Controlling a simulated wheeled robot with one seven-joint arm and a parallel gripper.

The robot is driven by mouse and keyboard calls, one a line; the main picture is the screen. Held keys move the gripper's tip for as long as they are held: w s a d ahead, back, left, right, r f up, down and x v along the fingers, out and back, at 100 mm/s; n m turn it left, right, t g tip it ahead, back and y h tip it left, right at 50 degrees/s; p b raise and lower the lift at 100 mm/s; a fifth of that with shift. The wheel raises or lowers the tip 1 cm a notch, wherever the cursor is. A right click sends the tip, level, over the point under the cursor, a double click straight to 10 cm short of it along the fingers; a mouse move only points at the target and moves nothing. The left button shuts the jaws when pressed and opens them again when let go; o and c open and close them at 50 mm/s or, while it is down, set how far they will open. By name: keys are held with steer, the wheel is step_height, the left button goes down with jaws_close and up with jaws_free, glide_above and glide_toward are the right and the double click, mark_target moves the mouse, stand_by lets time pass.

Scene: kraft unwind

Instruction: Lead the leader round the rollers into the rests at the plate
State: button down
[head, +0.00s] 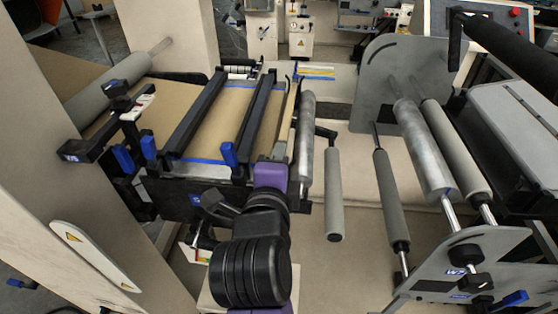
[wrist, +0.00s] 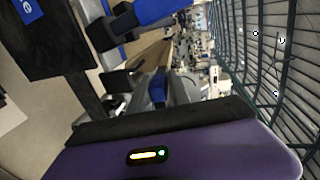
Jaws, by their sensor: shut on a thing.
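The brown kraft web (head: 222,122) lies flat on the splice table under two black crossbars, with blue tape strips across it. My gripper (head: 273,163), purple and black, is at the table's front right corner, at the near end of the leader's narrow edge (head: 284,118). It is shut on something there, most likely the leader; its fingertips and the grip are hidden. The wrist view shows its purple body. Right of it are a metal roller (head: 306,135) and grey rollers (head: 334,195) and (head: 388,195). The rests cannot be made out.
A grey upright plate (head: 378,85) stands behind the rollers. A shiny roller (head: 424,150) and another grey roller (head: 455,145) lie to the right, above a front plate marked W2 (head: 470,270). A blue-handled clamp (head: 122,157) is at the left. Floor shows between rollers.

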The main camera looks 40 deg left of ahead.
steer(key=shift+t+y+b, duration=0.3)
steer(key=shift+t+b, duration=0.1)
steer(key=shift+b, duration=1.2)
steer(key=shift+d+r, duration=0.1)
steer(key=shift+w+d+r+p, duration=0.4)
steer(key=shift+d, duration=0.25)
steer(key=shift+w+d+r+p, duration=0.35)
steer(key=shift+w+d, duration=0.05)
steer(key=shift+d, duration=0.2)
steer(key=shift+w+d+r+p, duration=0.4)
steer(key=shift+d, duration=0.25)
steer(key=shift+s+f+m+t+b, duration=0.1)
steer(key=shift+f+m+t+b, duration=0.75)
steer(key=shift+b, duration=3.25)
steer(key=shift+d+f+n+t, duration=0.1)
steer(key=shift+f+n+t, duration=0.1)
steer(key=shift+n+t, duration=0.05)
steer(key=w+d+f, duration=0.1)
steer(key=w+d, duration=0.2)
steer(key=d, duration=0.2)
steer(key=shift+w+d+f, duration=0.15)
steer(key=shift+f, duration=0.05)
steer(key=shift+s+a+f+h+b, duration=0.1)
steer(key=shift+s+a+h+b, duration=0.25)
steer(key=shift+b, duration=0.65)
